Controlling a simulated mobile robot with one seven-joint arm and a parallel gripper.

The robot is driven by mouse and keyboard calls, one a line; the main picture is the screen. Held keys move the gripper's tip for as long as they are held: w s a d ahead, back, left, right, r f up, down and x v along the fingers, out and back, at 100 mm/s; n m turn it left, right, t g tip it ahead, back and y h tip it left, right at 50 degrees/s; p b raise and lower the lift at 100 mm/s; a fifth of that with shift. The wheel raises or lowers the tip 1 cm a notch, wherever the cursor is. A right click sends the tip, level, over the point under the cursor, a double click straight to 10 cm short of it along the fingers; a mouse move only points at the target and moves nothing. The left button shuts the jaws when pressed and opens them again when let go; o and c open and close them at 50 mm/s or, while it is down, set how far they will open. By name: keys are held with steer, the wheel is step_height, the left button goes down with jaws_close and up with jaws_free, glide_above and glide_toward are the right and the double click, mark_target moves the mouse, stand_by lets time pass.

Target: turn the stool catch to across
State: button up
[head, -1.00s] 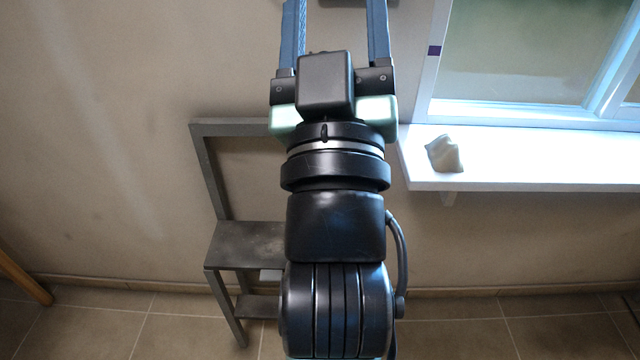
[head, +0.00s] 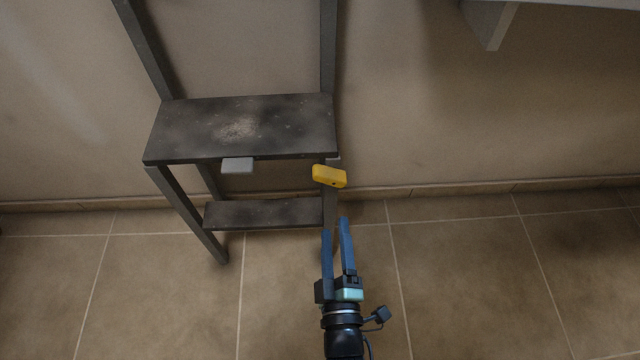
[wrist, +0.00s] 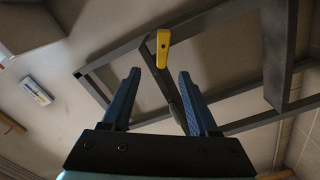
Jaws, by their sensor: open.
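The stool (head: 270,125) is dark grey, with a worn seat, a lower step and tall back posts. The yellow catch (head: 329,177) is a small block at the seat's front right corner, its long side nearly level in the head view. In the wrist view the catch (wrist: 163,48) shows beyond the fingertips, between them in the picture. My gripper (head: 335,226) is open and empty, its blue fingers pointing toward the stool, below the catch in the head view and apart from it. How the catch is fixed is not clear.
A light grey tab (head: 238,166) hangs under the seat's front edge. The lower step (head: 265,213) lies left of my fingers. A pale shelf bracket (head: 489,24) juts from the wall at upper right. The tiled floor to the right is clear.

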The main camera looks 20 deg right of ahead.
mark_target(331, 183)
steer(key=b+x, duration=0.1)
steer(key=x, duration=0.3)
steer(key=b+x, duration=0.1)
steer(key=x, duration=0.3)
steer(key=b+x, duration=0.1)
steer(key=x, duration=0.3)
steer(key=shift+w+d+f+b, duration=0.15)
steer(key=shift+w+f+b, duration=0.15)
steer(key=shift+w+f, duration=0.05)
jaws_close()
